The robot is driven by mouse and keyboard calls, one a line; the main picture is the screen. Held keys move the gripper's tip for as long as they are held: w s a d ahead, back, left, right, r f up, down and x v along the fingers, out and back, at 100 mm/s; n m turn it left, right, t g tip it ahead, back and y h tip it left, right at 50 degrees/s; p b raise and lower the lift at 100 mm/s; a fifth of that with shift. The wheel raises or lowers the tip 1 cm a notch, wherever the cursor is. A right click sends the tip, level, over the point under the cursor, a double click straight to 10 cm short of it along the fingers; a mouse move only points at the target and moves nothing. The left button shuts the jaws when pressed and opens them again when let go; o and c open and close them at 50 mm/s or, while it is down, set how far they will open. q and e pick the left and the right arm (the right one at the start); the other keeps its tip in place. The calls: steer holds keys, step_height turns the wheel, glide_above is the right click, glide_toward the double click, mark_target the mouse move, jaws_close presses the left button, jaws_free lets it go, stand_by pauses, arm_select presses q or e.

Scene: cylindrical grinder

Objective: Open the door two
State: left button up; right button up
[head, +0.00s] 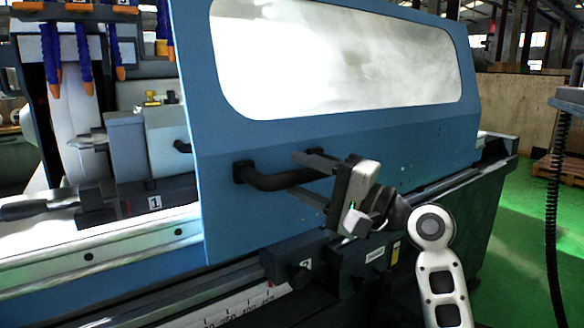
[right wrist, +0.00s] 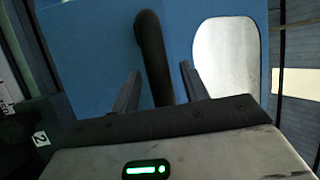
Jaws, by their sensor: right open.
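The blue sliding door (head: 300,135) with a large window stands across the front of the grinder. Its black bar handle (head: 275,181) sits low on the left part of the panel, and machine parts are exposed left of the door. My right gripper (head: 306,177) is open at the right part of the handle. In the right wrist view, the handle (right wrist: 153,58) shows between the two spread fingers of the gripper (right wrist: 160,85), apart from both as far as I can see. My left gripper is not in view.
A dark block with a label 2 (head: 300,267) lies on the rail below the door. A block labelled 1 (head: 155,203) and blue coolant nozzles (head: 85,60) are at the left. A coiled black cable (head: 555,200) hangs at the right over open green floor (head: 525,235).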

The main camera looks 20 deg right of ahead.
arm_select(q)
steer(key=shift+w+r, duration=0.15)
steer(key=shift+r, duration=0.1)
arm_select(e)
steer(key=shift+x, duration=1.35)
